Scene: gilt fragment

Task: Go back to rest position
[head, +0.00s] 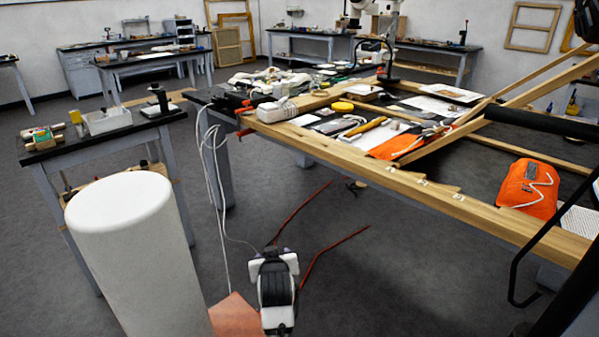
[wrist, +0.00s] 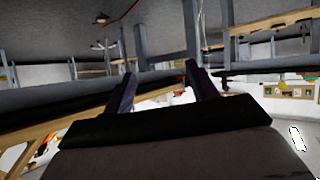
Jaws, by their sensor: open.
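My gripper (wrist: 160,70) shows in the wrist view as two dark fingers standing well apart. Nothing is held between them. The wrist view appears upside down, with floor and table legs at the top and the wall at the bottom. A large white cylinder, probably a part of my arm, stands at the lower left there.
A long wooden-framed worktable (head: 465,205) carries tools, papers and an orange bag (head: 528,188). A smaller side table (head: 98,143) stands at the left. Pale cables (head: 212,160) hang from the worktable's corner. Grey floor (head: 365,285) is open below, with red lines on it.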

